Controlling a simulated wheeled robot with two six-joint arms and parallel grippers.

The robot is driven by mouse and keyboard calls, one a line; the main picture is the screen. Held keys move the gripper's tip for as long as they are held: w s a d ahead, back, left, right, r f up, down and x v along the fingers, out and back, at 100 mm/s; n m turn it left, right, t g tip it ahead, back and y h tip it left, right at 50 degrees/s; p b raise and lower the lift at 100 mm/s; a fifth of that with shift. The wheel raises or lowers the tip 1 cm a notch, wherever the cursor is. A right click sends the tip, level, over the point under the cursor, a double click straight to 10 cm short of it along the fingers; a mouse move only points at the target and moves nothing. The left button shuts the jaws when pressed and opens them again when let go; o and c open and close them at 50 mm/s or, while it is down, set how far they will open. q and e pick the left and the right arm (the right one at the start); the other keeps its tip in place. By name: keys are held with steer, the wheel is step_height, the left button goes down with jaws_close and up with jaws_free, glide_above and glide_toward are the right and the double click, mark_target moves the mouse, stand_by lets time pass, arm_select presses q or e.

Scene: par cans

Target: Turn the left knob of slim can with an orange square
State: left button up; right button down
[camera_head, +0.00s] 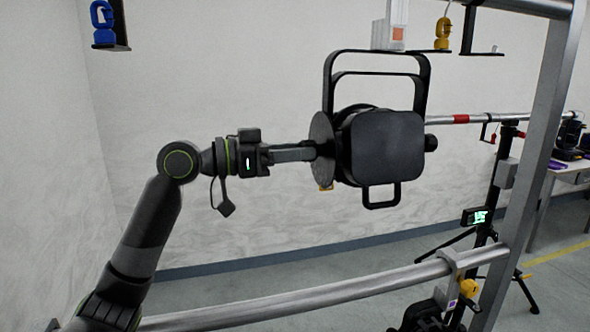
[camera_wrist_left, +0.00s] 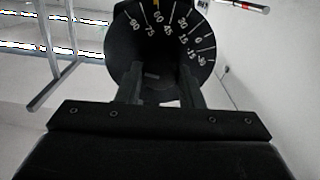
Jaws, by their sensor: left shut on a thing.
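A black can (camera_head: 385,147) with a square back hangs from a black yoke (camera_head: 377,60) in the head view. An orange square (camera_head: 398,34) shows on a pale block just above the yoke. On the can's left side is a round dark disc (camera_head: 320,135); in the left wrist view this disc (camera_wrist_left: 185,25) carries a white angle scale. My left gripper (camera_head: 314,152) reaches in level from the left and is shut on the left knob at the disc's centre. The knob is mostly hidden between the fingers (camera_wrist_left: 160,90). A dark knob (camera_head: 431,143) sticks out on the can's right side.
A tripod stand (camera_head: 489,200) with a small lit display is behind the upright. Blue (camera_head: 103,30) and yellow (camera_head: 443,32) hooks hang above. The wall side is clear.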

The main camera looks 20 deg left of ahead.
arm_select(q)
steer(key=shift+m+b, duration=2.25)
steer(key=shift+m, duration=1.35)
steer(key=o, duration=1)
steer(key=b+v, duration=0.7)
steer(key=v, duration=1)
steer(key=shift+a+b, duration=0.25)
steer(key=shift+b, duration=0.15)
